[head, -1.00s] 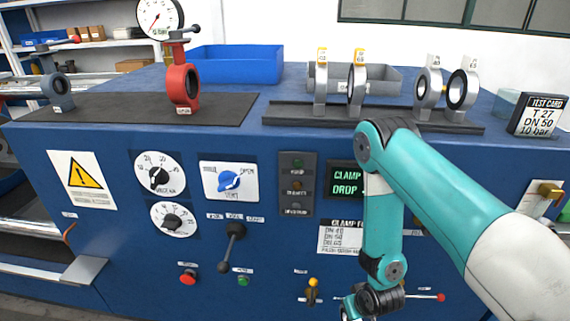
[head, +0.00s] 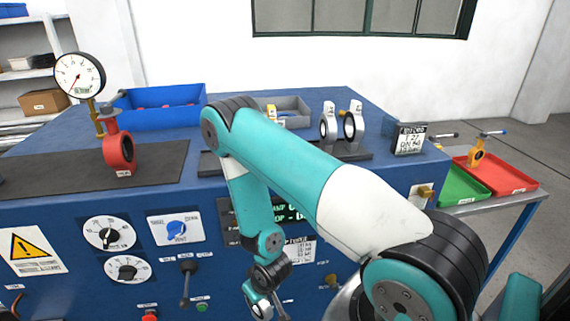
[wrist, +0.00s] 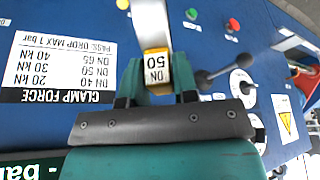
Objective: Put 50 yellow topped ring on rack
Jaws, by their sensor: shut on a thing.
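My gripper (wrist: 157,82) is shut on a grey ring (wrist: 152,25) with a yellow top marked DN 50, seen close in the wrist view. The ring's lower part runs out of that frame. In the head view my gripper (head: 265,309) is low in front of the blue bench panel, at the bottom edge, and the ring cannot be made out there. The dark rack (head: 358,154) lies on the bench top, partly hidden by my arm. Two white-topped rings (head: 328,124) (head: 351,127) stand upright on its right part.
A red valve (head: 119,150) with a gauge stands on the dark mat at left. Blue (head: 160,118) and grey (head: 292,105) bins are behind. Green (head: 462,188) and red (head: 510,178) trays are on a side table.

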